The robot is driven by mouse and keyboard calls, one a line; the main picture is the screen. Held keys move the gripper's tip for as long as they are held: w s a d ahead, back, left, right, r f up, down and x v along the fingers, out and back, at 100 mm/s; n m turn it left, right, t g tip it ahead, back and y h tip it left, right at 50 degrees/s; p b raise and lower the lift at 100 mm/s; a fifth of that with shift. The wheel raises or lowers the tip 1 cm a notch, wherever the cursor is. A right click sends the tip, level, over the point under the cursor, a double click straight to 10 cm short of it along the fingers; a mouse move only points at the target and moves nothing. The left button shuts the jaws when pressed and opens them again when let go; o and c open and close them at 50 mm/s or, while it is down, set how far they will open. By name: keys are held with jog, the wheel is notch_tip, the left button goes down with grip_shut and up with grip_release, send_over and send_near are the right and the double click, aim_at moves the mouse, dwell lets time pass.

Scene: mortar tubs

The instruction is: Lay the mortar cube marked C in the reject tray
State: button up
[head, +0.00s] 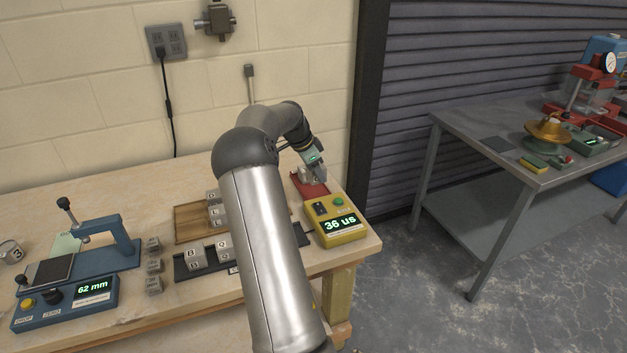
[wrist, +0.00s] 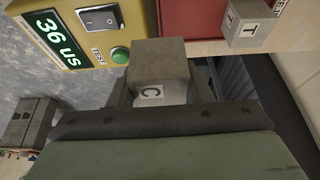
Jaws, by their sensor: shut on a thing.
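The mortar cube marked C (wrist: 160,68) is a grey block with a white label, held in front of my gripper's palm in the wrist view. My gripper (head: 315,173) is shut on it; the fingertips are mostly hidden. The red tray (wrist: 190,18), which looks like the reject tray, lies just beyond the cube in the wrist view. In the head view the red tray (head: 313,190) sits at the bench's right end, with my gripper above or beside it; I cannot tell the height. Another lettered cube (wrist: 248,22) is at the tray's right side in the wrist view.
A yellow tester (head: 338,220) reading 36 us stands right in front of the red tray, close to my gripper. A wooden tray (head: 188,223) and a dark rack (head: 181,268) hold cubes to the left. A blue gauge (head: 65,302) reads 62 mm.

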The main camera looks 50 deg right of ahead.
jog(key=p, duration=0.2)
send_over(319, 191)
jog(key=a, duration=0.1)
jog(key=f, duration=0.6)
jog(key=shift+w+a, duration=0.2)
jog(key=shift+w, duration=0.05)
jog(key=shift+f, duration=1.45)
jog(key=shift+f, duration=0.1)
jog(key=shift+f, duration=0.15)
jog(key=o, duration=1.2)
jog(key=shift+c, duration=0.2)
